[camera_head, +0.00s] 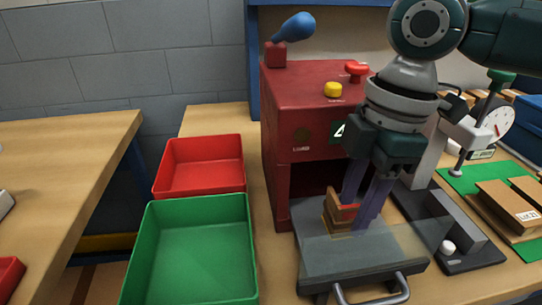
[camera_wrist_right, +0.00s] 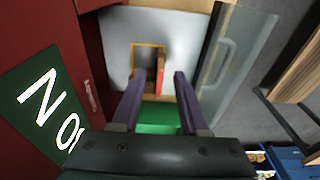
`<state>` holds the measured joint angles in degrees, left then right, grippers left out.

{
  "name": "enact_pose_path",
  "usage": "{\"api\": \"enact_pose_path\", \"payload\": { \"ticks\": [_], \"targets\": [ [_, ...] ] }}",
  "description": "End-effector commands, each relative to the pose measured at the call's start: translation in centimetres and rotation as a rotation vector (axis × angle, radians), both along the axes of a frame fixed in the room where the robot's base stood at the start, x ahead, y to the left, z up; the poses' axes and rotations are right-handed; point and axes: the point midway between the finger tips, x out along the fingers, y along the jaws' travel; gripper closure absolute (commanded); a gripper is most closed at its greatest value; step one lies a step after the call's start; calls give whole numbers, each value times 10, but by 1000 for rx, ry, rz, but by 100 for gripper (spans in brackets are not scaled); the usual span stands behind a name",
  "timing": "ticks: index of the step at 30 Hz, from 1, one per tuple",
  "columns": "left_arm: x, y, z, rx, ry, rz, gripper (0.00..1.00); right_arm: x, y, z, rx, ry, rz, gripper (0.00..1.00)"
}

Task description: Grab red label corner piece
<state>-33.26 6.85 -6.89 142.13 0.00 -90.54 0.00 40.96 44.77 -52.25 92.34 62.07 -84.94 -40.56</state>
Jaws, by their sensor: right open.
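The corner piece (camera_head: 341,211) is a small wooden L-shaped block with a red label. It stands on the grey plate (camera_head: 318,262) in front of the red machine's opening. In the right wrist view the piece (camera_wrist_right: 153,77) lies ahead of my fingertips, roughly between their lines, with its red face toward the right finger. My right gripper (camera_head: 360,212) is open and points down at the piece, partly covering it in the head view. The right wrist view shows both fingers (camera_wrist_right: 158,82) apart, with nothing clearly clamped. Whether they touch the piece cannot be told. My left gripper is not in view.
The red machine (camera_head: 285,125) has a yellow button (camera_head: 333,89), a red button (camera_head: 356,68) and a blue-knobbed lever (camera_head: 294,27). A red bin (camera_head: 202,139) and a green bin (camera_head: 150,250) stand left. A dial gauge (camera_head: 497,122) and wooden blocks (camera_head: 505,205) are at right.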

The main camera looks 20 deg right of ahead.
Motion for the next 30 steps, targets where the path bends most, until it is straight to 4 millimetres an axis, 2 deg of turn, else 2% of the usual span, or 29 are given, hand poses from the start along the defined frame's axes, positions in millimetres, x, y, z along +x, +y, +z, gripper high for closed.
{"api": "enact_pose_path", "payload": {
  "ticks": [3,9,21,30],
  "targets": [
    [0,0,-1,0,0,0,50,0,1,-10,0,-1,0,56],
    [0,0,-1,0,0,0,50,0,1,-10,-1,-1,1,56],
    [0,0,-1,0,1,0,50,0,1,-10,-1,-2,0,100],
    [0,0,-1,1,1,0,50,0,1,-10,-1,-1,0,100]
  ]
}}
